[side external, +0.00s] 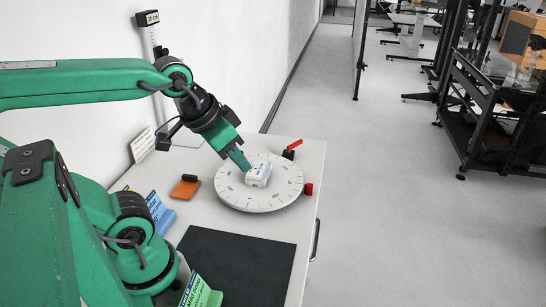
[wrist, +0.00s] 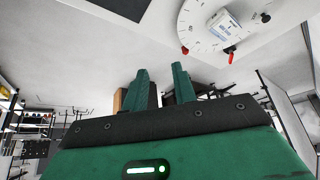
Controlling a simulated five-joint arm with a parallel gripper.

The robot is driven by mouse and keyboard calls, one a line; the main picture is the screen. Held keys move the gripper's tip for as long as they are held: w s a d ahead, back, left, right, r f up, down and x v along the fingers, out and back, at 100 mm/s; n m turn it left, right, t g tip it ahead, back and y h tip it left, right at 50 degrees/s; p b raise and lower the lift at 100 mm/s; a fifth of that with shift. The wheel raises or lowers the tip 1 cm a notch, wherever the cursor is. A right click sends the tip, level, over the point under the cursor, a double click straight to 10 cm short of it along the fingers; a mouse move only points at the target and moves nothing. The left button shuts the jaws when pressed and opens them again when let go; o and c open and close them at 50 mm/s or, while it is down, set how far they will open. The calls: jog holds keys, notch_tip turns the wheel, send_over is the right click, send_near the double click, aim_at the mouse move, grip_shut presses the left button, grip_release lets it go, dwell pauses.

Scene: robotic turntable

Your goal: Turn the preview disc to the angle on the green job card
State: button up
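The white preview disc (side external: 235,193) has dark scale marks near its rim and lies flat on the table. A small white box with blue print (side external: 259,174) stands on it near the middle. My gripper (side external: 243,163) is over the disc's upper left part, beside the box in the picture; contact is unclear. In the wrist view, my fingers (wrist: 160,68) are apart with nothing between them, and the disc (wrist: 190,29) and box (wrist: 224,25) show beyond them. The green job card (side external: 200,293) stands at the lower edge; its angle is unreadable.
A red lever on a black mount (side external: 292,149) stands at the disc's far edge, a red piece (side external: 309,189) at its right. An orange block (side external: 185,188), blue card (side external: 159,211) and black mat (side external: 237,268) are on the table. A white wall is at left.

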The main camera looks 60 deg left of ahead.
jog(key=shift+o, duration=1.1)
jog(key=shift+w+a, duration=0.1)
jog(key=shift+w, duration=0.05)
jog(key=w+a+n+g+y, duration=0.1)
jog(key=w+a+n+g, duration=0.2)
jog(key=w+a+n, duration=0.75)
jog(key=w+a+f+n+g, duration=0.1)
jog(key=a+f+n, duration=0.1)
jog(key=a+f, duration=0.2)
jog(key=w+a+f+n, duration=0.2)
jog(key=a+f+n, duration=0.1)
jog(key=a, duration=0.6)
jog(key=w+a+f+n+g+h, duration=0.1)
jog(key=a+f+n, duration=0.1)
jog(key=a+f, duration=0.2)
jog(key=shift+w+a+f+g, duration=0.15)
jog(key=shift+a+f, duration=0.05)
jog(key=shift+a, duration=0.45)
jog(key=shift+w+a+f+g, duration=0.15)
jog(key=shift+a+f, duration=0.05)
jog(key=shift+a, duration=0.4)
jog(key=shift+a+f+n, duration=0.25)
